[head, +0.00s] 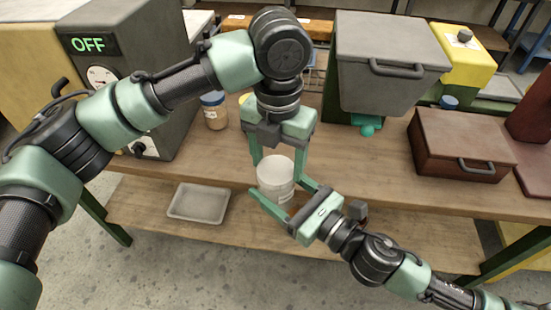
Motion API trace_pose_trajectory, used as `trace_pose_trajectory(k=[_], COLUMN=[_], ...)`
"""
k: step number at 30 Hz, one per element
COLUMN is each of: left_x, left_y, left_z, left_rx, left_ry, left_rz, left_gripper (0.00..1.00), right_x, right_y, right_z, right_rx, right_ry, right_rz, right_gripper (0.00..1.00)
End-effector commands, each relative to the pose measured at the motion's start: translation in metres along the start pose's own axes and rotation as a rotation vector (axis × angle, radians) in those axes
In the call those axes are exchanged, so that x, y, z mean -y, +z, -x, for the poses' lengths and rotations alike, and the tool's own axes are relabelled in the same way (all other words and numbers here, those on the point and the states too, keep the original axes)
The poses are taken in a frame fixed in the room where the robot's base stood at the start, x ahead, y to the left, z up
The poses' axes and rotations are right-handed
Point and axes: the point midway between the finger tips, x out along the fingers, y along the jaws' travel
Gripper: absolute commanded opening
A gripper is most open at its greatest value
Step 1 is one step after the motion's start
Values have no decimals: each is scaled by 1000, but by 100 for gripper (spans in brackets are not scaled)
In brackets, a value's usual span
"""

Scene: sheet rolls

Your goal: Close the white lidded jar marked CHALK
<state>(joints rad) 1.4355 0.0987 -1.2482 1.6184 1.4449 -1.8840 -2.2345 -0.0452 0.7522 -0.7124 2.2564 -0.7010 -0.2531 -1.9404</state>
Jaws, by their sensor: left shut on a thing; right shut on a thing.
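The white jar (274,190) is upright near the front edge of the workbench, with its round white top facing up. Dark marks show low on its side, but I cannot read them. My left gripper (277,169) points down from above, its fingers on either side of the jar's top, shut on what looks like the lid. I cannot tell whether the lid is seated or slightly raised. My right gripper (279,187) reaches in from the lower right, its fingers around the jar's body and shut on it.
A grey machine marked OFF (125,75) stands at the left, with a blue-capped jar (214,110) beside it. A grey hopper (385,65) stands behind right, a brown box (460,146) at right. A grey tray (199,203) lies on the lower shelf.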

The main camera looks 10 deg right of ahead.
Motion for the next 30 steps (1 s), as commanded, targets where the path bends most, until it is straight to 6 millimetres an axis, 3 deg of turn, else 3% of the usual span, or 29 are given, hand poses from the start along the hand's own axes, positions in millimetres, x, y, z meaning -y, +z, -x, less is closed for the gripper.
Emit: trace_pose_trajectory(k=[8, 13, 14, 16, 26, 30], left_x=[2, 2, 2, 2, 3, 3], left_y=[0, 0, 0, 0, 0, 0], left_z=[1, 1, 1, 1, 1, 12], left_rx=[2, 3, 3, 2, 1, 4], left_ry=[2, 3, 3, 2, 1, 1], left_rz=[-545, -570, -569, -569, -569, -569], left_gripper=[27, 27, 70, 90, 90, 90], right_x=[-1, -1, -1, -1, 0, 0], right_y=[0, -1, -1, 0, 1, 1], right_z=[0, 0, 0, 0, 0, 0], right_rx=[-1, -1, -1, -1, 1, 2], right_ry=[2, 2, 2, 2, 1, 1], right_rz=[-1, -1, -1, -1, 0, 0], right_gripper=[0, 0, 0, 0, 0, 0])
